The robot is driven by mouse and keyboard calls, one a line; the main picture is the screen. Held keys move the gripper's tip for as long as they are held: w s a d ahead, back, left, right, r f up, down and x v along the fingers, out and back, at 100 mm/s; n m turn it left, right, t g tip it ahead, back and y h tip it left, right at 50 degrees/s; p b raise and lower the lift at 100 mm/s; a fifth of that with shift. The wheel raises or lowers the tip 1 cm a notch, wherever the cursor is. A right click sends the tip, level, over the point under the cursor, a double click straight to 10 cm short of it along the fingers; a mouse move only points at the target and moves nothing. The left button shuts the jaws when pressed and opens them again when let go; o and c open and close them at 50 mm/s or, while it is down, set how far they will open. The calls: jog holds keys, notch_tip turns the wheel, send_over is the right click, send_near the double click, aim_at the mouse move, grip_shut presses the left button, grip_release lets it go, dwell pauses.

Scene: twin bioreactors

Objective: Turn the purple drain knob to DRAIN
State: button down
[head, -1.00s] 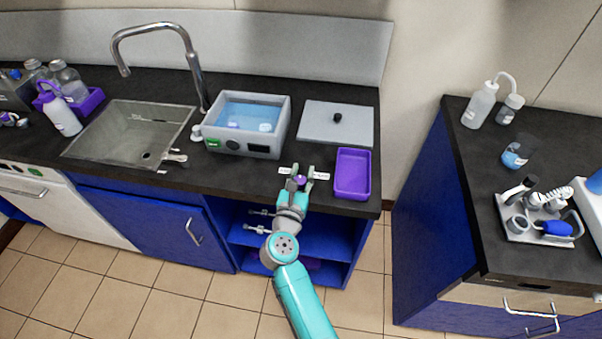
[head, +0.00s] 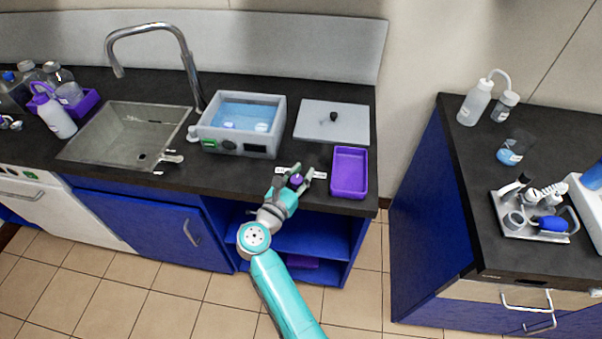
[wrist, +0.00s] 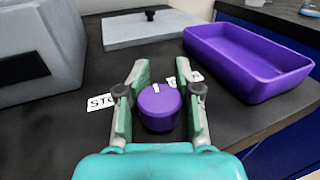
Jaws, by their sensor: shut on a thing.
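The purple drain knob (wrist: 160,107) is a short round cap on the black counter, with a white mark on its top near the far edge. In the head view the knob (head: 296,180) sits left of the purple tray. My gripper (wrist: 162,75) is shut on the knob, one finger on each side of it. It also shows in the head view (head: 295,174), reaching in from the front. A white label starting "STO" (wrist: 101,102) lies left of the knob. A second label (wrist: 194,76) on the right is mostly hidden by the right finger.
A purple tray (head: 363,173) stands close to the right of my gripper. A grey water bath (head: 267,147) stands behind on the left. A flat grey lid (head: 350,125) with a black handle lies behind. The sink (head: 85,147) is farther left.

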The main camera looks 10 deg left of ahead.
jog(key=c, duration=1.1)
grip_release()
jog(key=shift+s+a, duration=0.1)
jog(key=shift+a, duration=0.05)
jog(key=v, duration=1.2)
jog(key=shift+f, duration=0.1)
jog(key=shift+o, duration=0.3)
